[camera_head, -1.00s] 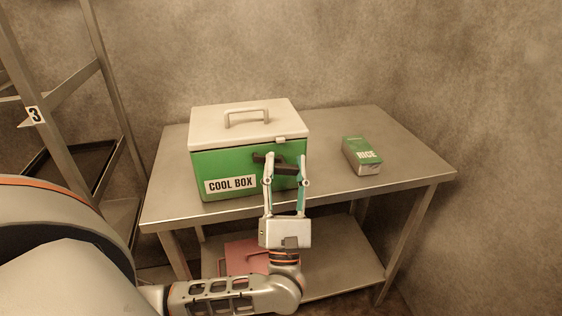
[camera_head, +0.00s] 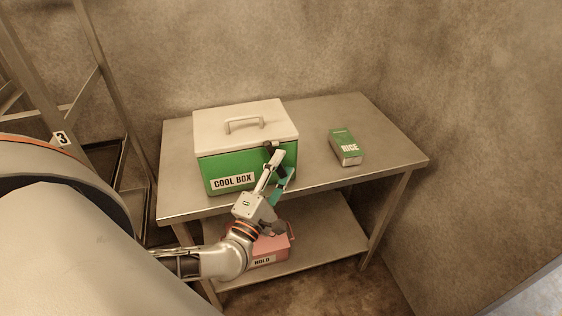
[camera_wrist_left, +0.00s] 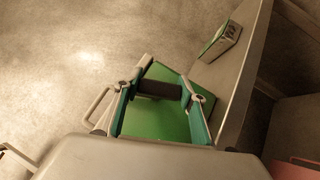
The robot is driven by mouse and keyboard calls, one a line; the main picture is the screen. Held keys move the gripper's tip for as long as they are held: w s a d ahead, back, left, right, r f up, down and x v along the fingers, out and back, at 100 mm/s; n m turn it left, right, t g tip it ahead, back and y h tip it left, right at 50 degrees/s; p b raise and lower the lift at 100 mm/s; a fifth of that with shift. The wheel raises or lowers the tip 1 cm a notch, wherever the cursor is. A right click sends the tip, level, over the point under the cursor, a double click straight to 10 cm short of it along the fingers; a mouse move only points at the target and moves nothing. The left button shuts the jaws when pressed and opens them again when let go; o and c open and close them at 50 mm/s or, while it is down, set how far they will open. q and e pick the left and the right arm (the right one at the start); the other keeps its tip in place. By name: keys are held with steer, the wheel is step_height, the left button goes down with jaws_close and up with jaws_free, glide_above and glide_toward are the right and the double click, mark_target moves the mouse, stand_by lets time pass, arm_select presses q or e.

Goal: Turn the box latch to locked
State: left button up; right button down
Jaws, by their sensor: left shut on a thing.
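The cool box (camera_head: 219,169) is green with a closed white lid (camera_head: 212,124) and stands on the steel table. Its dark latch (camera_head: 282,171) is on the right part of the front face, partly hidden by my fingers, and looks steeply tilted. In the left wrist view the latch (camera_wrist_left: 160,89) is a dark bar spanning between the two fingers, with the green face behind it. My left gripper (camera_head: 277,159) is shut on the latch from the front, rolled so that one finger is above the other. My right gripper is not in view.
A green rice box (camera_head: 346,147) stands on the table (camera_head: 380,150) to the right, clear of the gripper. A red box labelled HOLD (camera_head: 268,252) sits on the lower shelf (camera_head: 330,240). A metal rack (camera_head: 105,90) stands at the left.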

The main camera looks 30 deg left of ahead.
arm_select(q)
steer(key=shift+m+g+h, duration=0.5)
steer(key=shift+m+g, duration=0.7)
steer(key=shift+m, duration=0.4)
steer(key=shift+f, duration=0.1)
steer(key=o, duration=1.1)
steer(key=shift+o, duration=0.2)
steer(key=s+d, duration=0.1)
steer(key=s, duration=1.1)
steer(key=shift+w, duration=0.1)
